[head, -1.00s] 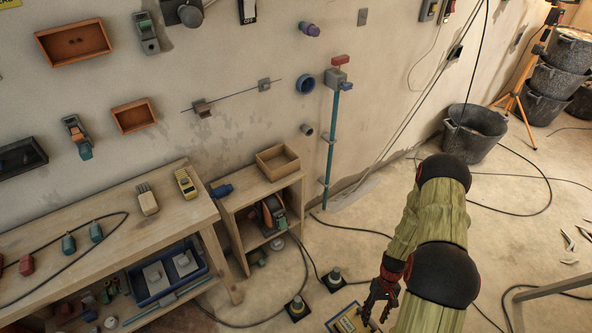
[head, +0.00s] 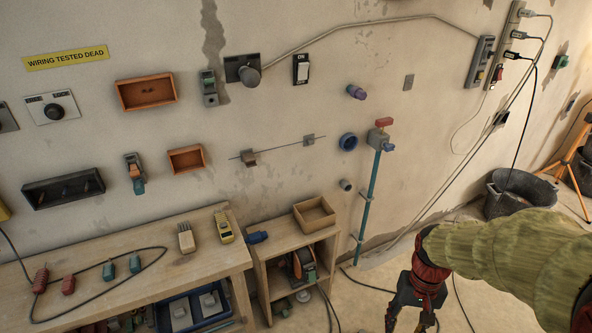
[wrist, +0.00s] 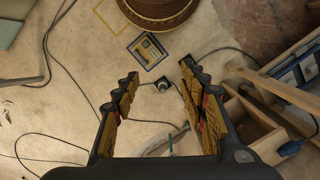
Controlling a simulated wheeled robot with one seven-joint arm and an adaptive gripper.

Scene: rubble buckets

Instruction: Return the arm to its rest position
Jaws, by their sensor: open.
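My gripper (head: 411,318) shows at the bottom right of the head view, below my sleeved arm, hanging over the floor in front of the wall. Its lower end is cut off by the picture's edge. In the wrist view my gripper (wrist: 158,92) is open, with its two fingers wide apart. Nothing is between the fingers but the floor further below, where a small dark plug-like fitting (wrist: 162,86) lies.
A wooden workbench (head: 110,275) and a small shelf unit (head: 262,277) stand along the wall at left and middle. A blue pipe (head: 369,200) runs down the wall near my arm. A dark bucket (head: 515,195) stands at right. Cables cross the floor.

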